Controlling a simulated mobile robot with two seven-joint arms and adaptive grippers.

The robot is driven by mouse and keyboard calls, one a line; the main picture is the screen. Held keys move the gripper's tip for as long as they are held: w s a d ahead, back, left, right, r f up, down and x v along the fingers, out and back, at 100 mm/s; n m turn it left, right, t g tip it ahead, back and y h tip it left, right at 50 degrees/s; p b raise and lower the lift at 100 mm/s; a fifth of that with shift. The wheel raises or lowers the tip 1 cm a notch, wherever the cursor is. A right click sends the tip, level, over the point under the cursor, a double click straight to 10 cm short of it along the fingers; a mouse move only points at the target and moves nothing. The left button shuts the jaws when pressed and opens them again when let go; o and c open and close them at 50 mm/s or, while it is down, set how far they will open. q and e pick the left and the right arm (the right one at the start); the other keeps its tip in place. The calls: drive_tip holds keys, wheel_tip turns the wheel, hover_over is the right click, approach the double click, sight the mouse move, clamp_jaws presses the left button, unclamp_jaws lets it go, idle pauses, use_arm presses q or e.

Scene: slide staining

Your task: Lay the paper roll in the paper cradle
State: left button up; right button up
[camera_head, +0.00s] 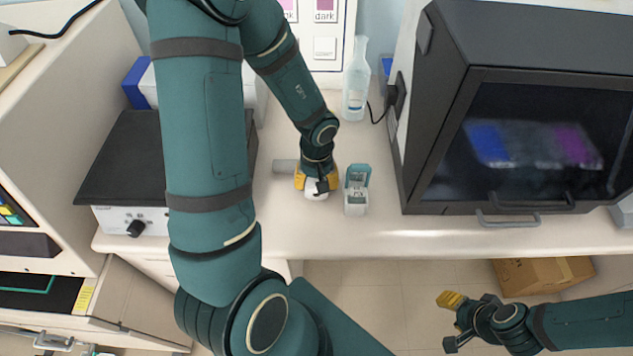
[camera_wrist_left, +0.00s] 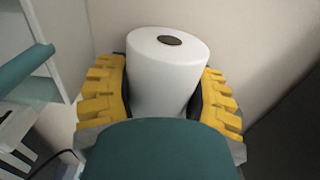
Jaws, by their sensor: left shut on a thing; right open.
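The white paper roll (camera_head: 315,191) is in my left gripper (camera_head: 317,183) over the counter. In the left wrist view the roll (camera_wrist_left: 168,75) shows its round end with a dark core hole, and the yellow-padded fingers of the left gripper (camera_wrist_left: 165,95) press it from both sides. Just right of the roll in the head view is a small white device with a raised teal lid (camera_head: 357,175); its white tray (camera_head: 356,199) looks like the paper cradle. The roll is apart from it. My right gripper (camera_head: 452,322) is open and empty, low at the right.
A grey cylinder (camera_head: 285,166) lies left of my left gripper. A clear bottle (camera_head: 355,88) stands behind the cradle. A large black cabinet (camera_head: 430,130) with a dark window is close on the right. The counter front (camera_head: 340,236) is clear. A cardboard box (camera_head: 540,275) is below.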

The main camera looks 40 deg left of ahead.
use_arm(q)
drive_tip(key=o, duration=1)
drive_tip(key=shift+f, duration=0.1)
